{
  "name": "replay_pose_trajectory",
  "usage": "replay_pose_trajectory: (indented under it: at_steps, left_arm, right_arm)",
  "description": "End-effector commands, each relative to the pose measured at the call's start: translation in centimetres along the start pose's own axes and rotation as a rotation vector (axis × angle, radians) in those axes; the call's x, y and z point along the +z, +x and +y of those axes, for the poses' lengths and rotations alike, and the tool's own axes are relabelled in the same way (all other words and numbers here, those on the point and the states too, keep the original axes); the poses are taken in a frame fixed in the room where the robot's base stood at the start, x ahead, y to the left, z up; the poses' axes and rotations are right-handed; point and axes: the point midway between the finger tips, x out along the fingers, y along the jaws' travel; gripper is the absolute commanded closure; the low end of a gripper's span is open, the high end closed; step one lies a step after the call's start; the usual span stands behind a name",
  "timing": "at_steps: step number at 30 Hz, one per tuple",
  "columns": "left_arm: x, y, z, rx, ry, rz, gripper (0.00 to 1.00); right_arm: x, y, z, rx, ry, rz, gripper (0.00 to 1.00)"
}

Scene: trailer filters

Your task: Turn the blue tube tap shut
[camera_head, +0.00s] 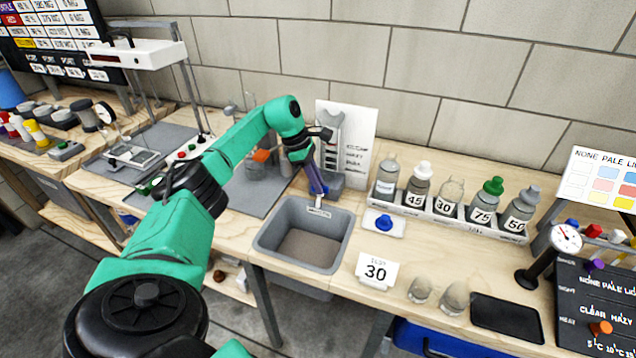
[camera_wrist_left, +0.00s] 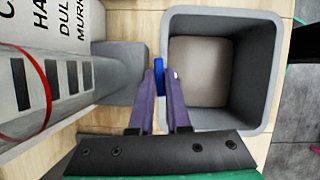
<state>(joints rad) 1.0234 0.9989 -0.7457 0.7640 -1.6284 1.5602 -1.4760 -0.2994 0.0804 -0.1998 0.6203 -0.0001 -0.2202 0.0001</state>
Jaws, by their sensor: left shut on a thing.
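The blue tap (camera_wrist_left: 160,76) shows in the left wrist view as a small blue bar between the grey stand and the sink. My left gripper (camera_wrist_left: 161,88) has its two purple fingers shut on it, one on each side. In the head view my left gripper (camera_head: 318,188) reaches down at the back edge of the grey sink (camera_head: 262,243), and a bit of blue shows at its fingertips. The tube's outlet hangs over the sink's back rim. The fingers hide part of the tap, and I cannot tell its exact turn angle.
A grey stand base (camera_wrist_left: 120,75) with a clear tube (camera_wrist_left: 58,85) is beside the tap. A white card (camera_head: 357,140) stands behind.

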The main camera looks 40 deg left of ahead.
Motion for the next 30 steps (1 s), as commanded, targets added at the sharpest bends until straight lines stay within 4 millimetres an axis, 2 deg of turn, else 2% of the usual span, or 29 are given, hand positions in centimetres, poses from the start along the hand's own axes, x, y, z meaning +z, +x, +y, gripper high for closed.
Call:
replay_pose_trajectory:
  at_steps: [9, 10, 12, 23, 26, 30]
  left_arm:
    - [0.0, -0.3, 0.2, 0.008, 0.0, -0.002, 1.0]
    - [0.0, -0.3, 0.2, 0.008, 0.0, -0.002, 0.81]
    - [0.0, -0.3, 0.2, 0.007, 0.0, -0.002, 0.55]
    - [0.0, -0.3, 0.1, 0.004, 0.0, -0.001, 0.55]
    - [0.0, -1.2, 0.1, 0.006, 0.0, -0.001, 0.55]
    - [0.0, -3.9, 0.2, 0.009, 0.0, -0.003, 0.55]
  right_arm:
    - [0.0, 0.0, 0.0, 0.0, 0.0, 0.0, 0.63]
    - [0.0, 0.0, 0.0, 0.0, 0.0, 0.0, 0.63]
    - [0.0, 0.0, 0.0, 0.0, 0.0, 0.0, 0.63]
    - [0.0, 0.0, -0.1, -0.001, 0.0, 0.0, 0.63]
    - [0.0, 0.2, -0.1, -0.001, 0.0, 0.0, 0.63]
    - [0.1, 0.4, -0.1, -0.001, 0.0, 0.0, 0.63]
